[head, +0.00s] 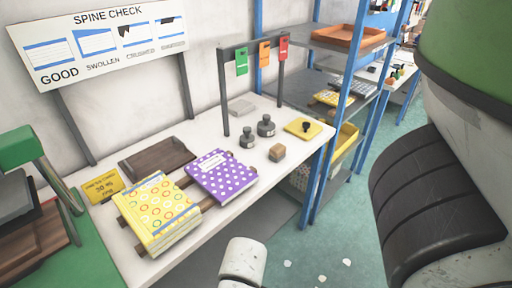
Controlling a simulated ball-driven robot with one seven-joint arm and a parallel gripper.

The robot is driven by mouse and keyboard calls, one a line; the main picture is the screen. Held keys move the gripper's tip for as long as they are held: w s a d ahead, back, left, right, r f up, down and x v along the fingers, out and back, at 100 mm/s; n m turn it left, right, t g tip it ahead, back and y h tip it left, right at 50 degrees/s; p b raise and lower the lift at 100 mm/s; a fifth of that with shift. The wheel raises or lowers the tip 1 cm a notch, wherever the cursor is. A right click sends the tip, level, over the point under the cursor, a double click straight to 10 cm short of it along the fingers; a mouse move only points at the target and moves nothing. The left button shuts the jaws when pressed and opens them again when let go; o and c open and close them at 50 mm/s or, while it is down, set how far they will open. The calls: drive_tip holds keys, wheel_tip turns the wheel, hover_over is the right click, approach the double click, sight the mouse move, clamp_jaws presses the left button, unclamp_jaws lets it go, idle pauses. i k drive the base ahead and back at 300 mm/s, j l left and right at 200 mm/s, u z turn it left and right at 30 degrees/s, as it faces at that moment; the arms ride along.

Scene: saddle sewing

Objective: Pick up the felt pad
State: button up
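My gripper's fingers are not in view. Pale rounded parts at the bottom middle and large green, black and white parts at the right seem to be my arm.
Two dark weights (266,126) and a small brown block (277,152) stand before the pad. Coloured tags (265,51) hang from a rack above it. A purple dotted book (221,174) and yellow books (160,213) lie left. A blue-framed shelf (349,82) stands right.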

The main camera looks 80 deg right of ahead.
sight(277, 153)
drive_tip(key=k+z, duration=0.1)
drive_tip(key=z, duration=1.5)
